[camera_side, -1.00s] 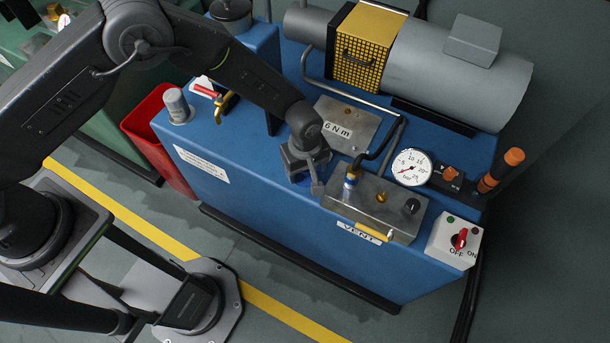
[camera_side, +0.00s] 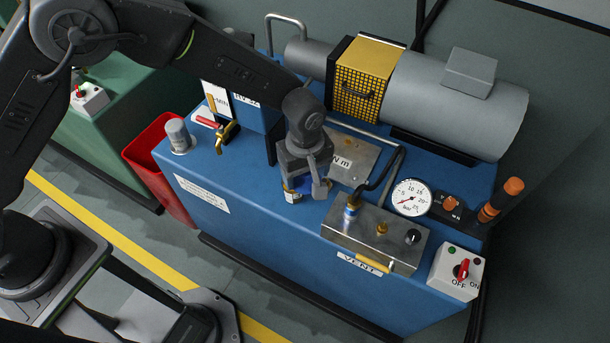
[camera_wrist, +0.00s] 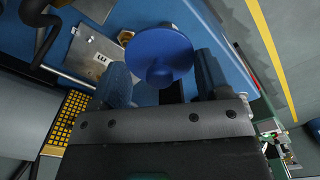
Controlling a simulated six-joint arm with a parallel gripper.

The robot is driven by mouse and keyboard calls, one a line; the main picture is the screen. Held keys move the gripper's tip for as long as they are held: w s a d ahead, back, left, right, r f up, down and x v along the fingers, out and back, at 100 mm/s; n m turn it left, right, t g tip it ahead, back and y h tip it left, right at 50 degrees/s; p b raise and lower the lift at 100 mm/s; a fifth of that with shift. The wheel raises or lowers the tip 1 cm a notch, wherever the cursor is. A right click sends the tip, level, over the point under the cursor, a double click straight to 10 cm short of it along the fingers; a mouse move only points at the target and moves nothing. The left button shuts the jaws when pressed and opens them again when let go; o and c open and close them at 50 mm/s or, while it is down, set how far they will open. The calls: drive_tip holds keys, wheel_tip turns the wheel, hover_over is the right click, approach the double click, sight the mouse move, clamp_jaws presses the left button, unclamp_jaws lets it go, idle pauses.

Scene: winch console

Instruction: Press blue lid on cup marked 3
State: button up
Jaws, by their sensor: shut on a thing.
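The blue lid (camera_wrist: 160,48) is a round disc in the wrist view. It lies between the two fingertips of my gripper (camera_wrist: 165,78), which is shut on it. In the side view my gripper (camera_side: 306,178) points down over the front of the blue console. A little blue shows under it, just above or on a small item with a white band (camera_side: 290,196) at the console's front edge. My gripper partly hides this item. I cannot tell whether it is the cup marked 3, as no number is legible. I cannot tell whether lid and item touch.
A metal plate (camera_side: 351,158) lies right behind my gripper. The steel VENT box (camera_side: 370,238) with pipe and brass fittings stands to the right, near a pressure gauge (camera_side: 411,197). A brass tap (camera_side: 224,136) and red bin (camera_side: 158,165) are left. Bare blue deck lies between.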

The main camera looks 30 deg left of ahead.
drive_tip(key=w+a+f, duration=0.3)
drive_tip(key=a+f, duration=0.2)
drive_tip(key=f, duration=0.1)
drive_tip(key=shift+w+a, duration=0.2)
drive_tip(key=shift+w, duration=0.15)
idle(0.5)
drive_tip(key=shift+f, duration=1.5)
idle(2.0)
drive_tip(key=o, duration=1)
drive_tip(key=shift+r, duration=0.1)
